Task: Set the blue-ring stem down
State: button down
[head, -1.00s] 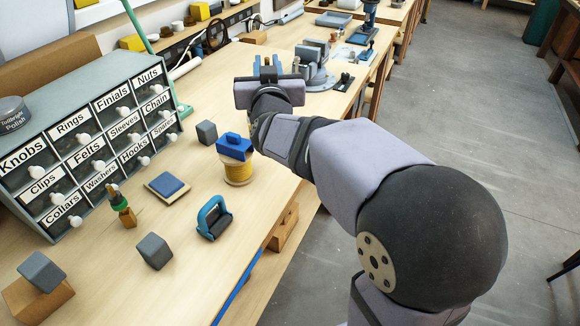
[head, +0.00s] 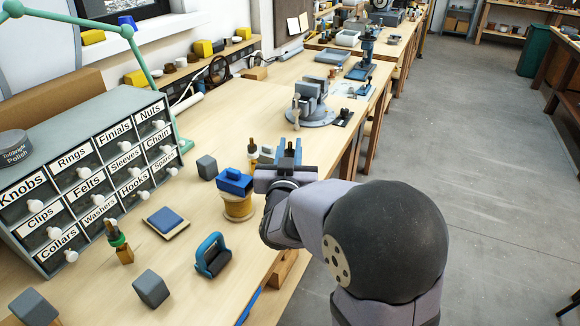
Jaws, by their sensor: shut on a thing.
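My gripper (head: 289,149) is over the bench just right of the yellow spool, its blue fingers pointing away from the camera. It is shut on a slim thing, taken to be the blue-ring stem, which the fingers and wrist almost wholly hide. I cannot make out its ring or whether its foot touches anything. A dark-topped brass stem (head: 252,157) shows upright left of the fingers, behind the spool; its ring colour is not clear. A green-ring stem (head: 117,240) stands in a wooden block in front of the drawer cabinet.
A blue block (head: 234,181) sits on the yellow spool (head: 238,207), close to my wrist. Grey cubes (head: 207,167), a blue pad (head: 165,219) and a blue-handled tool (head: 212,255) lie nearer. The vise (head: 311,100) stands farther back.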

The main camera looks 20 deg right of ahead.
jog(key=shift+f, duration=2.15)
jog(key=shift+f, duration=0.1)
jog(key=shift+f+b, duration=0.15)
jog(key=shift+b, duration=0.15)
jog(key=c, duration=1.6)
grip_release()
jog(key=shift+o, duration=0.2)
jog(key=shift+s, duration=0.15)
jog(key=b+v, duration=0.7)
